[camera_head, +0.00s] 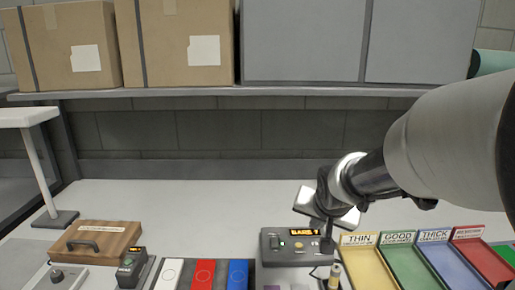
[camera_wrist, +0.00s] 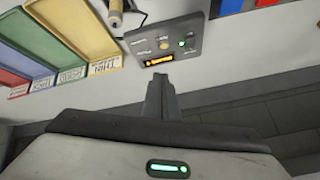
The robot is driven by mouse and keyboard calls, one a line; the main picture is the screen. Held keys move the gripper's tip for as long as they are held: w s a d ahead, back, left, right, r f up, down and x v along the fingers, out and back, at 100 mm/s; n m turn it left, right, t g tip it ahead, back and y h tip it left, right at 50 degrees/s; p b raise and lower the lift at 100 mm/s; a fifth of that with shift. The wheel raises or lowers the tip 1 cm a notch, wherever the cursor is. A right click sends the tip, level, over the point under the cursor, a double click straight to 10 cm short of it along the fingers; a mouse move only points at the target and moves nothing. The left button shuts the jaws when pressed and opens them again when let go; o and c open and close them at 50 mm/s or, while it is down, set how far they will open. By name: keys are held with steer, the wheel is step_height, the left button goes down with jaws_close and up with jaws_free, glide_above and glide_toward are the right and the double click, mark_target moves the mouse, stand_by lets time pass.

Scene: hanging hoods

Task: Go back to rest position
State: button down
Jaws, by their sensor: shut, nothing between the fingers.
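My gripper (camera_head: 327,243) hangs above the back of the worktable, just behind a grey control box (camera_head: 285,255) with a lit orange display and an orange button. In the wrist view my gripper's fingers (camera_wrist: 160,80) are together with nothing between them, and they point toward the control box (camera_wrist: 165,45) below. The fingertips in the head view are small and partly overlap the box's right edge. My arm reaches in from the right side of the head view.
Yellow, green, blue and red labelled trays (camera_head: 405,245) stand at the right. A probe-like tool (camera_head: 335,275) lies by the box. White, red and blue pads (camera_head: 205,273), a small device (camera_head: 131,266) and a wooden box (camera_head: 97,240) are left. Cartons (camera_head: 180,65) sit on a shelf (camera_head: 200,92) above.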

steer(key=s+r+n+g, duration=0.1)
steer(key=s+r+n, duration=0.15)
steer(key=s, duration=0.85)
steer(key=s+r+n+g, duration=0.1)
steer(key=s+r+n, duration=0.15)
steer(key=s, duration=0.85)
step_height(320, 180, up, 13)
steer(key=s+p, duration=0.1)
steer(key=p, duration=1.1)
steer(key=shift+a+p, duration=0.35)
steer(key=shift+a, duration=0.1)
